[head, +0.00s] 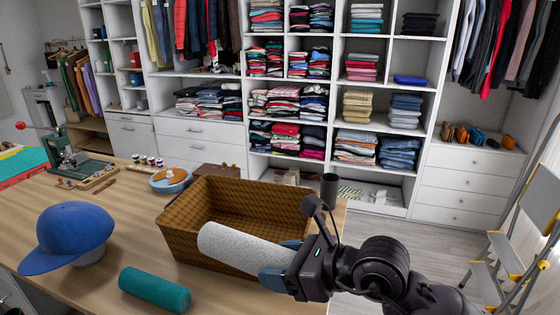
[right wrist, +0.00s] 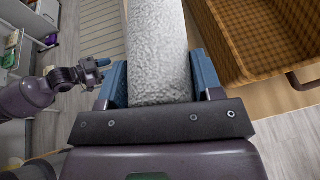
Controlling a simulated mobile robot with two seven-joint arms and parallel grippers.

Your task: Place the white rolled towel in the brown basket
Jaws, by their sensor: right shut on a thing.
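The white rolled towel (head: 235,248) is held roughly level by my right gripper (head: 279,264), which is shut on one end of it. In the head view the towel overlaps the near side of the brown basket (head: 182,238), which stands on the wooden table. In the right wrist view the towel (right wrist: 158,45) sits between the blue fingers, and the basket (right wrist: 285,42) is apart from it on the right. My left gripper (right wrist: 98,75) shows small at the left of the right wrist view, its fingers apart and empty. The basket's visible interior looks empty.
A teal rolled towel (head: 154,289) and a blue cap (head: 68,236) on a stand are on the table (head: 120,203) left of the basket. A stepladder (head: 510,262) stands at right.

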